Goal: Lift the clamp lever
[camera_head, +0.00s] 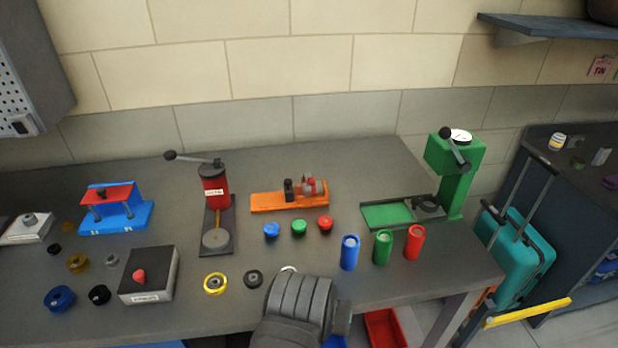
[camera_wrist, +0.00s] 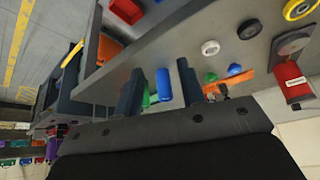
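No part is marked as the clamp lever. An orange fixture (camera_head: 290,201) at the back middle of the bench carries a dark upright block and a red and grey round part; any lever on it is too small to make out. The fixture shows partly in the wrist view (camera_wrist: 246,78). A red press (camera_head: 213,190) with a black-knobbed lever (camera_head: 190,159) stands left of it, and a green press (camera_head: 458,175) with a dark lever (camera_head: 455,150) stands right. My gripper (camera_wrist: 160,88) is open and empty, apart from these; its fingertips are not clear in the head view.
Blue (camera_head: 349,253), green (camera_head: 382,247) and red (camera_head: 414,243) cylinders stand at the front right. Three caps, one of them green (camera_head: 299,227), lie before the orange fixture. A yellow ring (camera_head: 215,284) and black ring (camera_head: 253,279) lie near the front edge.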

